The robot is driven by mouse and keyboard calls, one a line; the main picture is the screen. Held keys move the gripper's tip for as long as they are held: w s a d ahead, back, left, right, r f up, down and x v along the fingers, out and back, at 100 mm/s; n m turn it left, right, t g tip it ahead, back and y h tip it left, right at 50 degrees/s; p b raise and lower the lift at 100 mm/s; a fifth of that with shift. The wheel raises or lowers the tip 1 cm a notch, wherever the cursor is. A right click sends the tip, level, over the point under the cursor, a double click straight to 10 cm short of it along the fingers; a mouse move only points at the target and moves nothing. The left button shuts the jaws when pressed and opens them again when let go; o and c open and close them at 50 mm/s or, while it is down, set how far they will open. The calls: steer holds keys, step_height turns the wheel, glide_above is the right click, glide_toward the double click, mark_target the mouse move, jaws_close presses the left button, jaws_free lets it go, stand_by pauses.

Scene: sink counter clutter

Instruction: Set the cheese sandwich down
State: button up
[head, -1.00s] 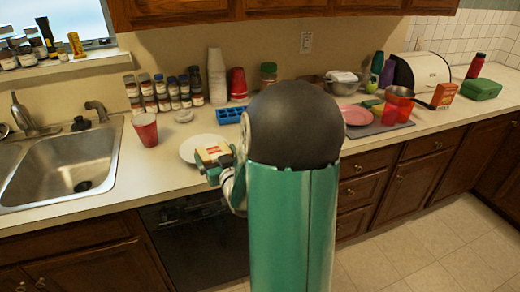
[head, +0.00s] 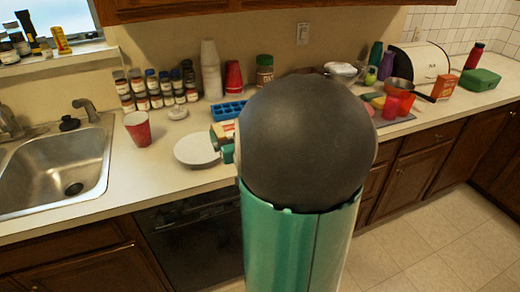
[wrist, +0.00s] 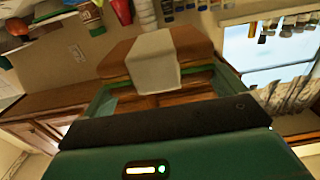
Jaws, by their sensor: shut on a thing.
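The cheese sandwich (head: 222,129) is in my gripper (head: 228,152), just right of the white plate (head: 192,151) in the head view. My arm's dark rounded link hides most of the sandwich and gripper there. In the wrist view the sandwich, with brown bread and a pale slab (wrist: 154,58), is between the green fingers of my gripper (wrist: 160,78), which is shut on it. The plate looks empty. I cannot tell the exact height of the sandwich above the counter.
A red cup (head: 138,129) stands left of the plate by the sink (head: 62,165). A blue tray (head: 229,110), spice jars (head: 155,92) and stacked cups (head: 210,70) are behind. Clutter covers the counter at right. Bare counter lies in front of the red cup.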

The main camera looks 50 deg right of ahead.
steer(key=shift+s+d, duration=0.1)
steer(key=shift+s, duration=0.15)
steer(key=shift+w+d+f, duration=0.1)
steer(key=shift+d, duration=0.1)
steer(key=d+f, duration=0.2)
steer(key=d, duration=0.2)
steer(key=d+f, duration=0.3)
steer(key=d, duration=0.1)
steer(key=d+f, duration=0.3)
steer(key=d, duration=0.1)
steer(key=shift+s+d, duration=0.1)
steer(key=shift+s, duration=0.1)
steer(key=shift+d+f, duration=0.35)
steer(key=shift+f, duration=0.15)
steer(key=shift+d+f, duration=0.2)
steer(key=shift+f, duration=0.65)
steer(key=shift+d+f, duration=0.2)
steer(key=shift+f, duration=0.65)
